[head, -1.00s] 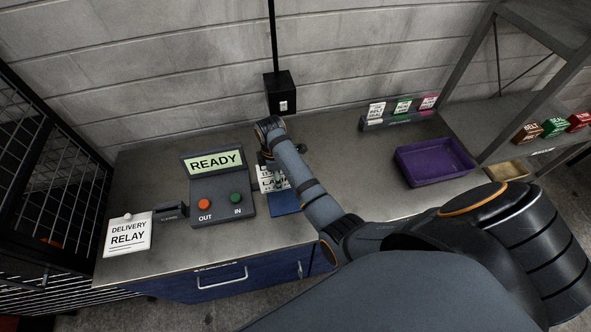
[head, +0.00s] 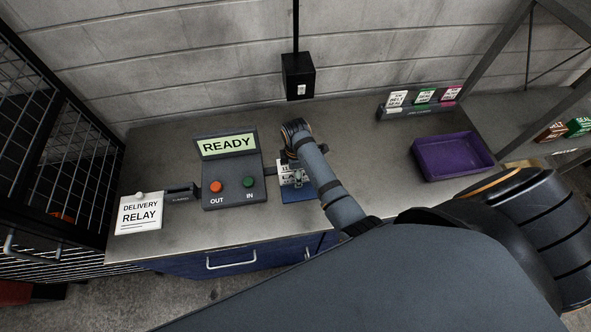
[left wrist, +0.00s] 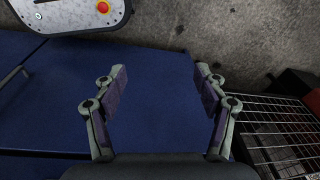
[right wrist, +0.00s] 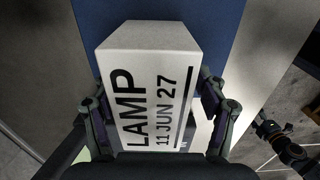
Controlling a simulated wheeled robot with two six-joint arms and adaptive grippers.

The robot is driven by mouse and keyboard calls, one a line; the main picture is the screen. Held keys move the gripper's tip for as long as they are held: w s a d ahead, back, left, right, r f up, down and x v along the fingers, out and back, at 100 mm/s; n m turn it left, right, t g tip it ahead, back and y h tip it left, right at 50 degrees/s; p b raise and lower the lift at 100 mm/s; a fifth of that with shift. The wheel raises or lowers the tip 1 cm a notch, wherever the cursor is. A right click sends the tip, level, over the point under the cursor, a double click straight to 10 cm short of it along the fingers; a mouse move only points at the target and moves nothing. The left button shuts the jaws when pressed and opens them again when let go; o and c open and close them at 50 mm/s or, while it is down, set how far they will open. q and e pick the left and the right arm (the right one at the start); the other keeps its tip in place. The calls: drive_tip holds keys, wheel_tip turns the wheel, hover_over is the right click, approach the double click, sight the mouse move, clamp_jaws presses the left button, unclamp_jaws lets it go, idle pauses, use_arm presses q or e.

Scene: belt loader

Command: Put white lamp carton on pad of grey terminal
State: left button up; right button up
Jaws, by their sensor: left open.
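The white lamp carton (right wrist: 150,85), marked LAMP 11 JUN 27, sits between the fingers of my right gripper (right wrist: 155,95) in the right wrist view. The fingers appear closed against its sides. In the head view the carton (head: 290,174) is partly hidden by my right gripper (head: 294,155) and is over the back part of the blue pad (head: 299,195). I cannot tell whether it touches the pad. The grey terminal (head: 232,185) stands left of the pad and its screen reads READY. My left gripper (left wrist: 160,90) is open and empty in the left wrist view.
A purple tray (head: 452,157) and a rack of small labelled cards (head: 420,104) stand on the right of the bench. A black box (head: 298,76) hangs behind. A mesh cage (head: 50,150) borders the left.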

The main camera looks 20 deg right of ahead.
drive_tip(key=shift+w+d, duration=0.1)
drive_tip(key=shift+w, duration=0.15)
wheel_tip(320, 180, up, 5)
drive_tip(key=shift+f+b, duration=0.2)
drive_tip(key=shift+b, duration=0.55)
wheel_tip(320, 180, up, 7)
drive_tip(key=shift+f+b, duration=0.15)
drive_tip(key=shift+b, duration=0.2)
use_arm(q)
drive_tip(key=s, duration=0.1)
drive_tip(key=s+f, duration=0.1)
drive_tip(key=f, duration=0.1)
drive_tip(key=shift+s+a+f, duration=0.15)
drive_tip(key=shift+s+a, duration=0.1)
drive_tip(key=shift+s, duration=0.15)
use_arm(e)
drive_tip(key=shift+r, duration=0.35)
